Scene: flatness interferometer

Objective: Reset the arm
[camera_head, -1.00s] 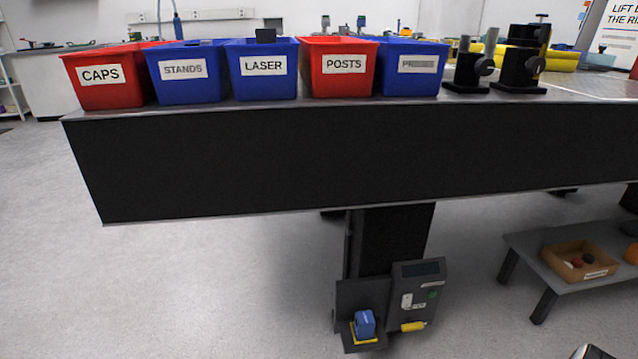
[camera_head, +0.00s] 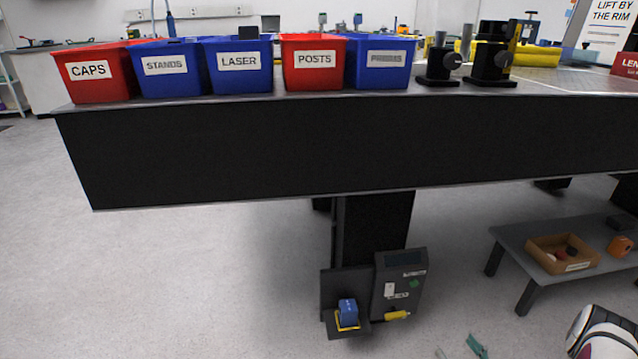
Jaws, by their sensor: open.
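My gripper is not in view. A rounded white and black part, which looks like a piece of my own arm, shows at the bottom right corner, and no fingers are visible on it. The dark optical table (camera_head: 300,150) fills the middle of the view, with its front edge facing me.
Red and blue bins line the table edge, including CAPS (camera_head: 89,85) and POSTS (camera_head: 314,75). Black post mounts (camera_head: 490,72) stand right of them. Below, a control box (camera_head: 400,285) is by the table leg. A low grey bench (camera_head: 540,262) bears a cardboard tray (camera_head: 535,257). Left floor is clear.

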